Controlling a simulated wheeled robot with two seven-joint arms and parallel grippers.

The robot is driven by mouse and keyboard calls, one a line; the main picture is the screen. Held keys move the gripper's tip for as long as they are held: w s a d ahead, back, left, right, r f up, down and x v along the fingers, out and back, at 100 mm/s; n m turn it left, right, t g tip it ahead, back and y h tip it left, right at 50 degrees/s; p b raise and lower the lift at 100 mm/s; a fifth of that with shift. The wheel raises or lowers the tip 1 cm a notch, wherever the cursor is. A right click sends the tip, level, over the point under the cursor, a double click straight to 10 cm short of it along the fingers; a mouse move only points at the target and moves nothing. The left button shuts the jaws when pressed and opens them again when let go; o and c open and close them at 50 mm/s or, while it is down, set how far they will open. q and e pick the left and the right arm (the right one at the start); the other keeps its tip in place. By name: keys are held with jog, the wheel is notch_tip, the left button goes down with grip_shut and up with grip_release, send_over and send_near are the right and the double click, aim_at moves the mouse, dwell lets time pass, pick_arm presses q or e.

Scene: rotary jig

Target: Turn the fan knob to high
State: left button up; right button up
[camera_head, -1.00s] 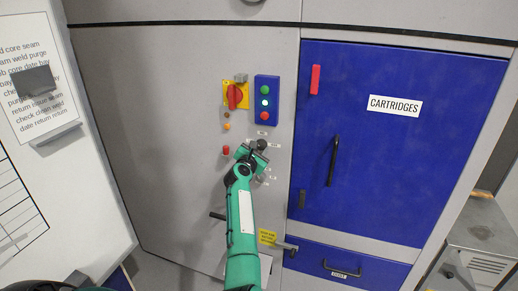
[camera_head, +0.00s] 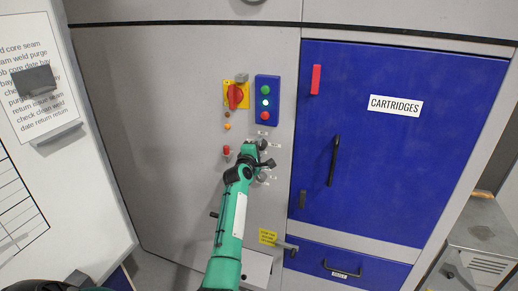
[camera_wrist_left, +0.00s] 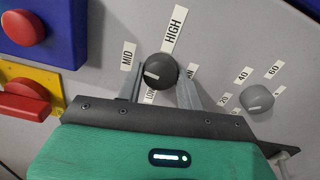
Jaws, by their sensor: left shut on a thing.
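The fan knob (camera_wrist_left: 158,70) is round and dark grey with a white pointer mark, in the middle of the left wrist view. Labels MID (camera_wrist_left: 127,57), HIGH (camera_wrist_left: 173,30) and a partly hidden LOW stand around it. The mark lies on the knob's lower left part; I cannot tell exactly which label it points at. My left gripper (camera_wrist_left: 160,82) has one finger on each side of the knob and is shut on it. In the head view my left gripper (camera_head: 259,149) is at the panel and mostly covers the knob. My right gripper is not in view.
A grey knob (camera_wrist_left: 257,98) with number labels sits close by on the right. A red rotary switch (camera_head: 236,96) on a yellow plate and a blue button box (camera_head: 266,100) are above. A blue cartridge door (camera_head: 380,140) with a black handle (camera_head: 333,160) is to the right.

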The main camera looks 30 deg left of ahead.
pick_arm(q)
jog(key=m, duration=0.4)
jog(key=shift+m, duration=0.3)
jog(key=m, duration=0.3)
jog(key=shift+m, duration=0.4)
jog(key=m, duration=0.4)
jog(key=shift+d, duration=0.1)
jog(key=shift+m, duration=2.2)
jog(key=o, duration=1)
